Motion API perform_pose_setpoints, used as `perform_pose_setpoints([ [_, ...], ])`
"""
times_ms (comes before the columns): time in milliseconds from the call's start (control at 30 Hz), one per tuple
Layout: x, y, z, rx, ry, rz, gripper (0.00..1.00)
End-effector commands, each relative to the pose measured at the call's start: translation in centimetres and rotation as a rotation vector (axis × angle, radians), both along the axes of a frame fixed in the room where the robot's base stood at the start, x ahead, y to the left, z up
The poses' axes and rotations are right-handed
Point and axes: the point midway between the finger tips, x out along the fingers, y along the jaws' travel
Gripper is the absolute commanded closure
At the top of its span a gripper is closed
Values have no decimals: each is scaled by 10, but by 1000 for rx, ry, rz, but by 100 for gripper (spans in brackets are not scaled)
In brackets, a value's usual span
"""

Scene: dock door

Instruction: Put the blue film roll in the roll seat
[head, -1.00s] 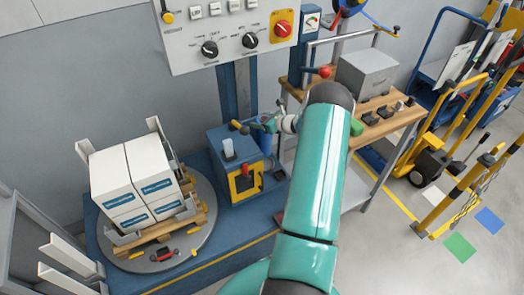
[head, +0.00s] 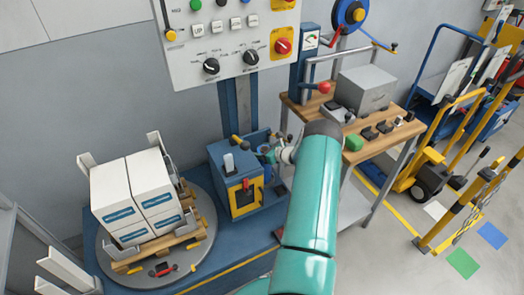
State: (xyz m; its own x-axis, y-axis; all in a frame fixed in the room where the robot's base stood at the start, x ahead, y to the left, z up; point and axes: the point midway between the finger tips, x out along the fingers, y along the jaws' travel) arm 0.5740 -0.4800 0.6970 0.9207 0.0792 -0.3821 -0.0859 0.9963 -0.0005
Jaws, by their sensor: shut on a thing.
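My gripper (head: 268,156) is small in the head view, just right of the blue-and-yellow machine box at the foot of the blue mast. Its jaws are shut on a small blue thing, which seems to be the blue film roll (head: 262,150); the jaws and the box hide most of it. I cannot make out the roll seat clearly. The blue-and-yellow box (head: 241,190) has a small white upright piece (head: 229,163) on top and a red handle on its front. Whether the roll touches the box or a seat cannot be told.
A turntable (head: 200,245) with a pallet of white cartons (head: 137,195) stands to the left. The control panel (head: 230,40) hangs above. A wooden-topped bench (head: 385,140) with a grey box stands to the right, and a yellow pallet truck (head: 425,175) beyond it.

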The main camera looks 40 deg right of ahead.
Motion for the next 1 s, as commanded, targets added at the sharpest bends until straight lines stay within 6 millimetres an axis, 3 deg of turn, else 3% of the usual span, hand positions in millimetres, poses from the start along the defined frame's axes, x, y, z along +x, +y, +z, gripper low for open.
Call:
perform_pose_setpoints([
  [33,0,-1,0,-1,-2,-1,99],
  [67,0,0,-1,0,0,0,34],
  [167,0,0,-1,0,0,0,16],
  [533,0,0,3,0,0,0,16],
  [667,-17,-3,10,1,1,-3,16],
  [1000,-84,-8,37,0,1,-3,16],
])
